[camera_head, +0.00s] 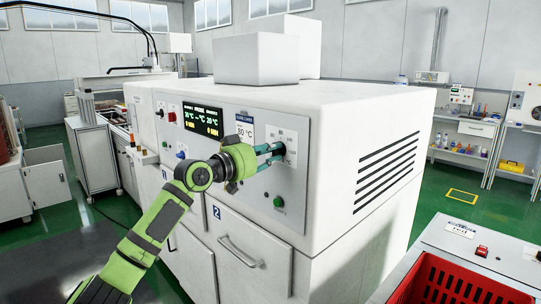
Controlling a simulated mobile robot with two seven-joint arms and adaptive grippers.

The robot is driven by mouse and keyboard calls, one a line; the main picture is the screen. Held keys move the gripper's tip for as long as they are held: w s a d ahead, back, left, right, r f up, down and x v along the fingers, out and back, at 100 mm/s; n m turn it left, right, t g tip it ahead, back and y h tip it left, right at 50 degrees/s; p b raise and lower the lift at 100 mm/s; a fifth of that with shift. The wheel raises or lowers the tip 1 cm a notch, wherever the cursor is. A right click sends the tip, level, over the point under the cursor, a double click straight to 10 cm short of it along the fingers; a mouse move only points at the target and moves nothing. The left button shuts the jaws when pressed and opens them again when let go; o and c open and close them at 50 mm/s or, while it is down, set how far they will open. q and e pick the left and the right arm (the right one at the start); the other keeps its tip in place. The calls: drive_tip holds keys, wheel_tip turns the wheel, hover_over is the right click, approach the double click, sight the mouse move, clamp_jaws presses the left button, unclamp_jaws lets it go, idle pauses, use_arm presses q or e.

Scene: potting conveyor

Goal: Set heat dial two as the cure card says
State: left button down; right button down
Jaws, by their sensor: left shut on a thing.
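The white cure oven (300,100) stands in the middle, with a grey control panel on its front. The cure card (245,130) is fixed on the panel and reads 80 °C; its smaller print is too small to read. A black display (203,121) shows green temperature figures near 20 °C and yellow minute figures that look like 0. My left gripper (271,155) is at the panel's right part, right of the card, shut on a dial there. Its fingers hide most of that dial, so its setting cannot be read. My right gripper is out of view.
A green button (279,202) sits low on the panel. Below are oven doors, one with a handle (240,252) and a label 2. A red crate (462,282) stands at the lower right. Benches with bottles stand at the back right.

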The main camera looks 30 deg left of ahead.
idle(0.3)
use_arm(q)
drive_tip(key=c, duration=1.1)
unclamp_jaws()
drive_tip(key=shift+s, duration=0.1)
drive_tip(key=v, duration=1.2)
